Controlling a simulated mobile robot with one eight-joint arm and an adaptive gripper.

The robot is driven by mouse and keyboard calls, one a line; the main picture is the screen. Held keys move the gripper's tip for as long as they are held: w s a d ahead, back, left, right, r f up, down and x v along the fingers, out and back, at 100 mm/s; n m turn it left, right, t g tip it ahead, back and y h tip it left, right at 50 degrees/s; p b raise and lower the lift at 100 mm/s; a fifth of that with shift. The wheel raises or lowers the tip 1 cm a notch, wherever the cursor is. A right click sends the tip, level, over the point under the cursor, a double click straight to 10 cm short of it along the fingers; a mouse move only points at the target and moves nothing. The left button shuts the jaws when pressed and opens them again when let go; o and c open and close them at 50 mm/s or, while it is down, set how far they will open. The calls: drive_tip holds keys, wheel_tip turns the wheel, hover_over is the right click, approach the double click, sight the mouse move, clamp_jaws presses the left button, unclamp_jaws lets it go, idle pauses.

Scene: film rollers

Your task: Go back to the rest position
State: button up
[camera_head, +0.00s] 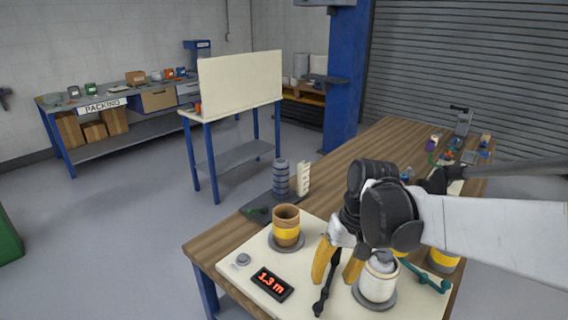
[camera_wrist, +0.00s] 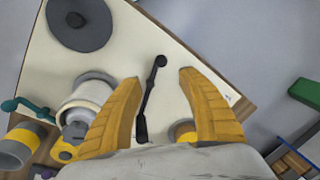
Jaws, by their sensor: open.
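My gripper (camera_head: 338,272) has yellow fingers and hangs over the pale board (camera_head: 320,240) on the wooden bench. In the wrist view my gripper (camera_wrist: 158,82) is open, with no object clamped between its fingers. A black crank handle (camera_wrist: 148,100) shows in the gap between them; its distance below is unclear. In the head view it shows as a dark rod (camera_head: 328,284) beside the fingers. A white roller (camera_head: 379,278) stands on a grey disc to the right of the fingers. A brown roller with a yellow band (camera_head: 286,226) stands upright on another disc to the left.
A display reading 1.3 m (camera_head: 271,284) and a grey knob (camera_head: 243,259) sit on the board. A grey stacked column (camera_head: 281,178) stands behind. A teal handle (camera_head: 425,277) and a yellow-banded cylinder (camera_head: 443,261) are at right. A bare dark disc (camera_wrist: 80,22) shows in the wrist view.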

drive_tip(key=s+d+r+t+h, duration=0.2)
drive_tip(key=s+d+r+t, duration=0.2)
drive_tip(key=s+t, duration=0.3)
drive_tip(key=shift+s+d+r, duration=0.2)
drive_tip(key=shift+s+r, duration=0.05)
drive_tip(key=shift+s, duration=1.2)
